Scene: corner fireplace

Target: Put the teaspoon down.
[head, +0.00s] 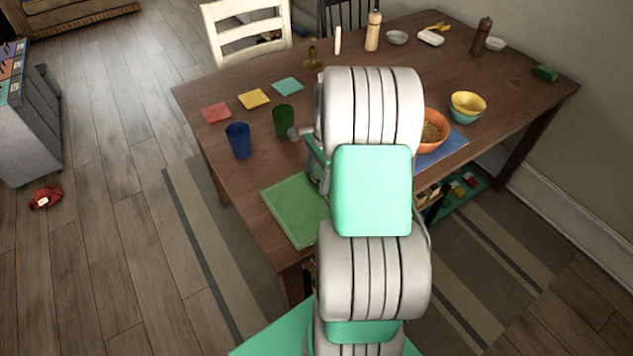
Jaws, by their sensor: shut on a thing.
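My gripper (298,132) shows only as a small grey part at the left of my arm, above the table (215,150) and close to the dark green cup (284,121). My arm hides most of it. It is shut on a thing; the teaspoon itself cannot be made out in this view. Whether anything touches the table behind my arm is hidden.
A blue cup (239,140), red (216,112), yellow (253,98) and teal squares (288,86), and a green board (295,211) lie around the left side. An orange bowl (434,131) and a yellow bowl (468,103) stand right of my arm. Bare wood shows at the table's left edge.

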